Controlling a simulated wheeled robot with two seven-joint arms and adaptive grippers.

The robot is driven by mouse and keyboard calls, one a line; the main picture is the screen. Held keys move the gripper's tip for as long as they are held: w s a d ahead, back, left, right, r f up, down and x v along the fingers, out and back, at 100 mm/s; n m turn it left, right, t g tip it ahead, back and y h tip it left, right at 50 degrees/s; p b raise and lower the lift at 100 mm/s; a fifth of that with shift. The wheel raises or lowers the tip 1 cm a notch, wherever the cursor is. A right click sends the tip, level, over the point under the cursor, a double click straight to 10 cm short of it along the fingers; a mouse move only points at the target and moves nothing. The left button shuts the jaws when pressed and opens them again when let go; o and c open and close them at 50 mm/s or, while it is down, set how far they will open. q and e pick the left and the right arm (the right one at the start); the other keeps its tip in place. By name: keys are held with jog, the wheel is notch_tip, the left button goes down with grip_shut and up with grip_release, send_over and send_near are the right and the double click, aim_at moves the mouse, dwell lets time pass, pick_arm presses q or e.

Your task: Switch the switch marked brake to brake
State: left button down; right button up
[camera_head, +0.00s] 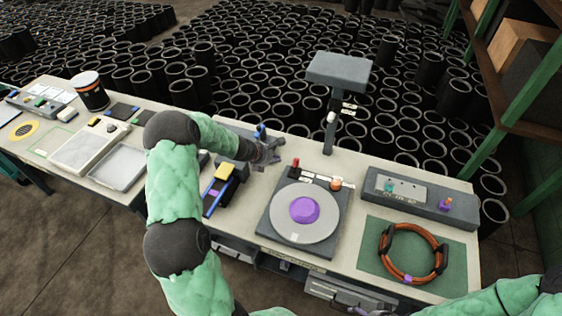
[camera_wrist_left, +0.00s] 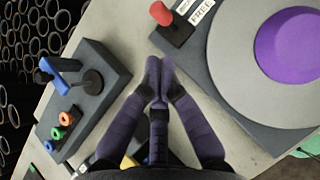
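A small lever with a red knob (camera_head: 295,163) stands at the back left corner of the grey turntable base (camera_head: 262,222). In the left wrist view the red knob (camera_wrist_left: 161,13) is at the top, beside a white label reading FREE (camera_wrist_left: 201,11). No word "brake" is readable. My left gripper (camera_head: 274,152) is just left of and behind the red knob, apart from it. In the left wrist view its fingertips (camera_wrist_left: 160,72) are together with nothing between them. My right arm enters at the bottom right; its gripper is at the bottom edge, too cut off to judge.
A grey box with a blue lever (camera_wrist_left: 62,70) and several coloured rings lies left of my left gripper. The turntable carries a purple piece (camera_head: 304,209). A post with a grey head (camera_head: 338,70) rises behind. An orange-brown ring (camera_head: 385,241) lies on a green mat.

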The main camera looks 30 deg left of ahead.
pick_arm(q)
jog(key=r, duration=0.1)
jog(key=s+r, duration=0.1)
jog(key=a+r, duration=0.1)
jog(key=shift+s+r+p, duration=0.2)
jog(key=shift+s+p, duration=0.1)
jog(key=shift+s, duration=0.1)
dwell(0.3)
